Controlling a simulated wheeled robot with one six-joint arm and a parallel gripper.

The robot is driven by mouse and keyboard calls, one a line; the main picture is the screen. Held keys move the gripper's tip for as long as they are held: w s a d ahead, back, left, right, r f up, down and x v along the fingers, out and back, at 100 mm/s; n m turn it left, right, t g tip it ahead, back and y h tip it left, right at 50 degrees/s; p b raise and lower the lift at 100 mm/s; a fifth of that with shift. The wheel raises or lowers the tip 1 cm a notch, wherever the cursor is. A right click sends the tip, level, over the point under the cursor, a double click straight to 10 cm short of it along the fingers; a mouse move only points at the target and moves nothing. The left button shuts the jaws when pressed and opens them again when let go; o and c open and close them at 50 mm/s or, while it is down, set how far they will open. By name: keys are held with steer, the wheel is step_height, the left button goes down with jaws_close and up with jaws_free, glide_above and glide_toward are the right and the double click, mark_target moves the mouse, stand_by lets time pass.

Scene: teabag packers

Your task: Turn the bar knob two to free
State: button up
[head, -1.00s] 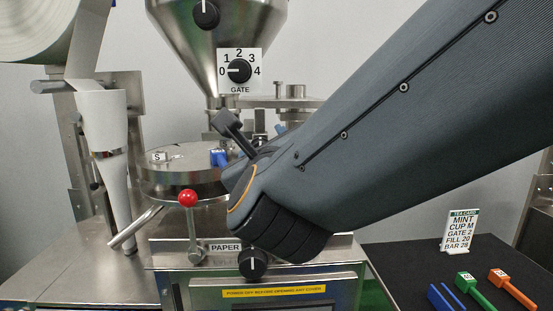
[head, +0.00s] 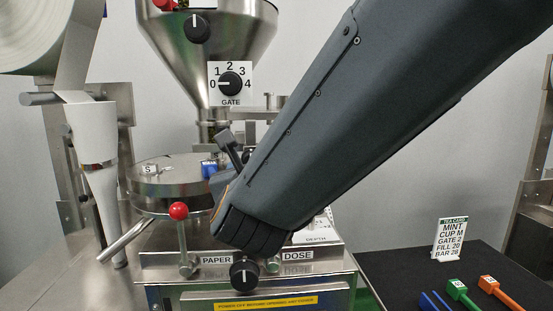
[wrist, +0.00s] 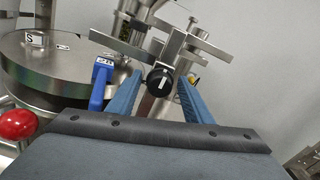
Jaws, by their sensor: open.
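A round black knob (wrist: 159,80) with a white mark pointing nearly up sits on a metal post in the wrist view. No label shows on it, so I cannot confirm it is the bar knob. My gripper (wrist: 161,77) is open. Its two blue fingers stand left and right of this knob, with gaps; I cannot tell whether the tips reach its depth. In the head view my arm hides this knob and the fingers. Another black knob (head: 244,273), its white mark up, sits low on the machine front. The black gate knob (head: 230,84) points to 0.
A red ball lever (head: 178,211) stands at left. A tea card (head: 450,239) and coloured tools (head: 457,287) are on the dark table at right.

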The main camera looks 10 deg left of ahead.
steer(key=c, duration=1.1)
steer(key=shift+o, duration=0.2)
steer(key=shift+n, duration=0.4)
steer(key=n+b, duration=0.2)
steer(key=n, duration=0.1)
steer(key=shift+n, duration=0.3)
steer(key=n, duration=0.4)
steer(key=shift+n+b, duration=0.3)
steer(key=n, duration=0.4)
steer(key=shift+n+p, duration=0.3)
steer(key=shift+p, duration=0.05)
steer(key=shift+f+n+p, duration=0.1)
steer(key=shift+n+p, duration=0.6)
steer(key=shift+n, duration=1.5)
